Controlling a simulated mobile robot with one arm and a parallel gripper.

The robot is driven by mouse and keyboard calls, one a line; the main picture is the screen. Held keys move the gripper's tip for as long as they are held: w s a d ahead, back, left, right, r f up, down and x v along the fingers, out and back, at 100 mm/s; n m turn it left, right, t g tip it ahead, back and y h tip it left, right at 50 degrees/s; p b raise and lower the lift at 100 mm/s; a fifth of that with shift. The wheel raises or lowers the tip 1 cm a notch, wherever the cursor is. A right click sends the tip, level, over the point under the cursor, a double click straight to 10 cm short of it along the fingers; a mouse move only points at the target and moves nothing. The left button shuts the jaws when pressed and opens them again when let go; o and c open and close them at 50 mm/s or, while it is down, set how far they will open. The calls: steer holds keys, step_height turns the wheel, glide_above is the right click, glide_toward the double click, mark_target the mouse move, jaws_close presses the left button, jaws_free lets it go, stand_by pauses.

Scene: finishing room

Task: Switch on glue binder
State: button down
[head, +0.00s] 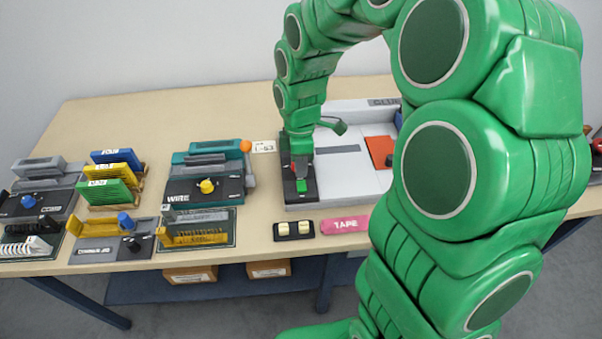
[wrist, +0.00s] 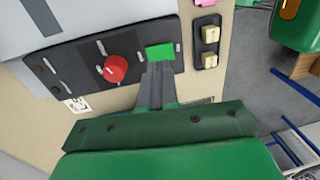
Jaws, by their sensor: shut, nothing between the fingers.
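The white machine (head: 345,160), which seems to be the glue binder, stands right of the table's middle; the lettering at its back is partly hidden by my arm. A dark control panel runs along its left side and shows large in the wrist view (wrist: 85,77). It carries a red round knob (wrist: 117,68) and a bright green rectangular button or lamp (wrist: 160,51), also seen in the head view (head: 301,186). My gripper (wrist: 158,67) is shut and empty, its fingertips at the near edge of the green rectangle. I cannot tell whether they touch it.
Beside the panel lies a black plate with two cream switches (head: 294,229), then a pink TAPE block (head: 344,224). A teal and black WIRE machine (head: 207,180) stands to the left. The table (head: 170,112) is clear at the back left.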

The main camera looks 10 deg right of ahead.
mark_target(303, 189)
step_height(303, 189, up, 11)
steer(key=w, duration=0.1)
steer(key=shift+w+f, duration=0.15)
stand_by(0.4)
steer(key=shift+s+d, duration=0.1)
steer(key=shift+s, duration=0.65)
steer(key=f, duration=0.4)
steer(key=s+f, duration=0.1)
steer(key=f, duration=0.9)
steer(key=shift+s, duration=0.3)
steer(key=shift+s+f, duration=0.1)
steer(key=shift+f, duration=0.1)
steer(key=shift+w+r, duration=0.25)
steer(key=shift+w, duration=0.55)
